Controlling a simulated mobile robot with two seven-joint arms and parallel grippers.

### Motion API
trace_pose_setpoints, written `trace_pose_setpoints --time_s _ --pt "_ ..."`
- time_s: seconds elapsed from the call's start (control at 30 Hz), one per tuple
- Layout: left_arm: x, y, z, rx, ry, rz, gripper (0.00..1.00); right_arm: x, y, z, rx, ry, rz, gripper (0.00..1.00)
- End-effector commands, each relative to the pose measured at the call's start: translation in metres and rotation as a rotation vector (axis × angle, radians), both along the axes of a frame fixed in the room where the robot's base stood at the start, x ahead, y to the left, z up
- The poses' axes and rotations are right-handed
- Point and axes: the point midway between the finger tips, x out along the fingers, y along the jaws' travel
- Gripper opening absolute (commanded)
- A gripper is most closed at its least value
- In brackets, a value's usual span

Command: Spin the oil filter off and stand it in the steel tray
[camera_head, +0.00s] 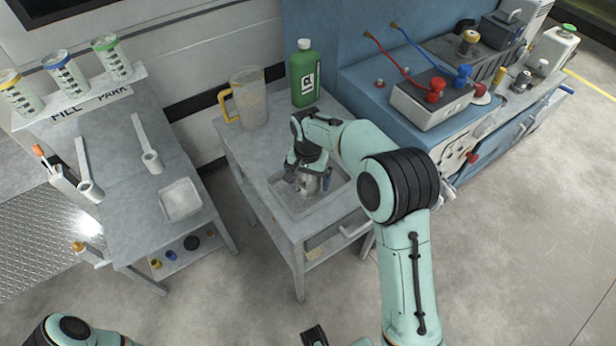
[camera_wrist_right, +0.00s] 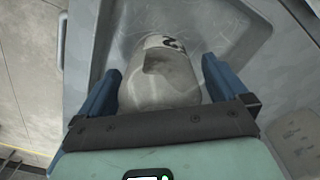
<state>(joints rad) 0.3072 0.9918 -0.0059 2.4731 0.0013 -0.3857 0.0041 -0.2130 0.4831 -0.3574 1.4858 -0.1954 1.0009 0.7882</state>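The oil filter (camera_wrist_right: 165,82), a pale grey cylinder with a dark mark on its far end, sits between the blue fingers of my right gripper (camera_wrist_right: 160,85). Narrow gaps show beside it, so the fingers look open around it. In the head view my right gripper (camera_head: 308,178) points down into the grey steel tray (camera_head: 282,188) set in the middle cart. The filter (camera_head: 308,184) is mostly hidden there by the gripper. The tray's wall and floor (camera_wrist_right: 225,30) also show in the wrist view. I cannot tell whether the filter touches the floor.
A clear jug (camera_head: 250,97) with a yellow handle and a green bottle (camera_head: 304,75) stand behind the tray. The left bench (camera_head: 125,165) holds wrench-like tools and a small pale tray (camera_head: 181,203). A blue bench (camera_head: 400,118) with equipment stands right.

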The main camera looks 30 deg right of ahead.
Motion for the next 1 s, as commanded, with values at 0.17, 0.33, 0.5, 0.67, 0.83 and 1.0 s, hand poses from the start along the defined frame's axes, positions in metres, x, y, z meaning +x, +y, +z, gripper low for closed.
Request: trace_pose_setpoints --time_s 0.17,0.33,0.5,0.67,0.83,1.0 --pt "0.0 0.0 0.0 0.0 0.0 0.0 0.0 0.0 0.0 0.002 -0.001 0.001 0.0 1.0" --pt "0.001 0.0 0.003 0.0 -0.001 -0.001 0.0 0.0 0.0 0.026 0.001 -0.002 0.0 1.0" --pt "0.004 0.0 0.009 0.0 -0.004 0.0 0.0 0.001 0.0 0.065 0.001 -0.005 0.0 1.0" --pt "0.006 0.0 0.014 0.0 -0.007 0.0 0.0 0.001 0.0 0.1 0.0 -0.006 0.001 1.0" --pt "0.008 0.0 0.018 0.0 -0.009 0.0 0.0 0.001 0.0 0.124 0.0 -0.003 0.0 1.0" --pt "0.009 0.0 0.02 0.0 -0.01 0.0 0.0 0.0 0.0 0.134 0.0 -0.001 0.0 1.0"
